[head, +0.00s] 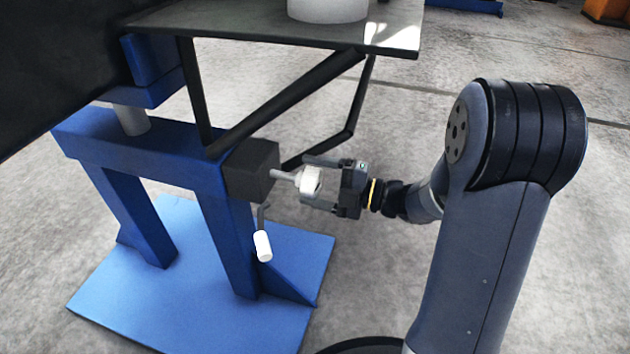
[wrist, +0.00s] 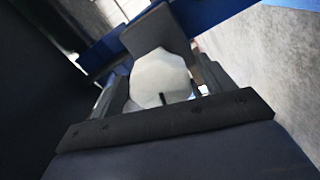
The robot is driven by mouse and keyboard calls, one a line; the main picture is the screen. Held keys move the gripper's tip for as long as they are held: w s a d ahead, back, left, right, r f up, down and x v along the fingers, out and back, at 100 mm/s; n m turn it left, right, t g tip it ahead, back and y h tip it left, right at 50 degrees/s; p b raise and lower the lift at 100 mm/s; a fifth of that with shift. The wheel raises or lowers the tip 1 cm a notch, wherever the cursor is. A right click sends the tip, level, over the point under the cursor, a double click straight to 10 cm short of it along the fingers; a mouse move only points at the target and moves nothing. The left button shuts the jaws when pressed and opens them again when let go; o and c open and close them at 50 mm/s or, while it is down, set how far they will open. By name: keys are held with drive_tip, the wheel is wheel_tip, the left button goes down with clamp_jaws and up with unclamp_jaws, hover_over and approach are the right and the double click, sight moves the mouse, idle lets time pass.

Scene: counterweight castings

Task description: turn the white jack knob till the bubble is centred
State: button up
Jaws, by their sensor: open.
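The white jack knob (head: 311,180) sits on a short grey shaft that comes out of a dark box on the blue stand. My gripper (head: 308,180) is open, with one finger above and one below the knob in the head view. In the wrist view the white knob (wrist: 160,78) lies between my two fingers (wrist: 163,85), with a dark mark on its near face. I cannot tell whether the fingers touch it. No bubble or level vial can be made out in either view.
A white-handled crank (head: 263,245) hangs below the dark box (head: 251,170). The blue stand (head: 150,160) has a wide base plate (head: 190,300) on the floor. A grey shelf (head: 270,25) on black braces overhangs the knob and carries a white cylinder (head: 327,8).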

drive_tip(key=p+v, duration=0.3)
drive_tip(key=v, duration=0.7)
drive_tip(key=shift+d, duration=0.4)
drive_tip(key=shift+s+a, duration=0.1)
drive_tip(key=b+x, duration=0.3)
drive_tip(key=x, duration=0.7)
drive_tip(key=shift+a, duration=0.35)
drive_tip(key=shift+d, duration=0.1)
